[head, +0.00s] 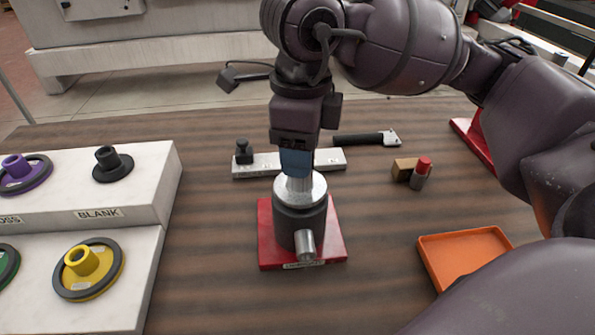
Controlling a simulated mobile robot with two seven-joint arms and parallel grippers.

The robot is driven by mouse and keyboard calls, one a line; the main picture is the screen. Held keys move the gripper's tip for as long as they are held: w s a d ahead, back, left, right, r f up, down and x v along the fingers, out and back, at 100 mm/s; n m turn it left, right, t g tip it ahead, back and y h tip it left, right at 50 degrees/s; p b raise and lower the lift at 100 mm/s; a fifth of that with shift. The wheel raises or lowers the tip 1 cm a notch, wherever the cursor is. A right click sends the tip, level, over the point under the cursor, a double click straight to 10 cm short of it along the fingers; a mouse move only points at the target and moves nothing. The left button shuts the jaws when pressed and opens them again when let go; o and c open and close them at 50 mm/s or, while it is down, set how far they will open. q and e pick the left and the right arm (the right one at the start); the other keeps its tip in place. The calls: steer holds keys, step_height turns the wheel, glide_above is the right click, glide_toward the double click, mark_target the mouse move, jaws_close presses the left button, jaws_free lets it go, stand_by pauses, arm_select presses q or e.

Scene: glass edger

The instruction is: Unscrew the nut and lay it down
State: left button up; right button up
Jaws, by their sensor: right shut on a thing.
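My right gripper (297,170) points straight down over the dark spindle holder (300,222) with its silver top flange (315,190). Its blue-grey fingers are shut on the nut (299,184), which shows only as a small silver piece below the fingertips, at the middle of the flange. Most of the nut is hidden by the fingers, and I cannot tell whether it is still on the thread. The holder stands upright on a red base plate (332,248), with a silver stub at its front. My left gripper is not in view.
An orange tray (428,266) lies empty at the right. Behind the holder are a pale metal bar (330,158) and a black-handled tool (360,139). A wooden block (402,170) and red-capped cylinder (420,175) stand right. A white stepped rack (150,200) with coloured wheels fills the left.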

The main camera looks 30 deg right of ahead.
steer(key=shift+f+n+b, duration=0.2)
steer(key=shift+n+b, duration=0.25)
steer(key=shift+n, duration=0.65)
steer(key=shift+r, duration=0.2)
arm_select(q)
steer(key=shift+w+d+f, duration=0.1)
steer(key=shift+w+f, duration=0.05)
arm_select(e)
steer(key=shift+r, duration=0.1)
arm_select(q)
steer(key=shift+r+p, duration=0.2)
steer(key=shift+p, duration=0.2)
arm_select(e)
steer(key=shift+r, duration=0.5)
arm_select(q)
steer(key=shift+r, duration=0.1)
arm_select(e)
steer(key=shift+r, duration=0.2)
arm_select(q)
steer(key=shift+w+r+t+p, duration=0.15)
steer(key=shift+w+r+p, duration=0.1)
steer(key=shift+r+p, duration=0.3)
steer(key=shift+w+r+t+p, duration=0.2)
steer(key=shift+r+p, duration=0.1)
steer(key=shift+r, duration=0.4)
arm_select(e)
steer(key=shift+r, duration=1.65)
steer(key=shift+r, duration=0.1)
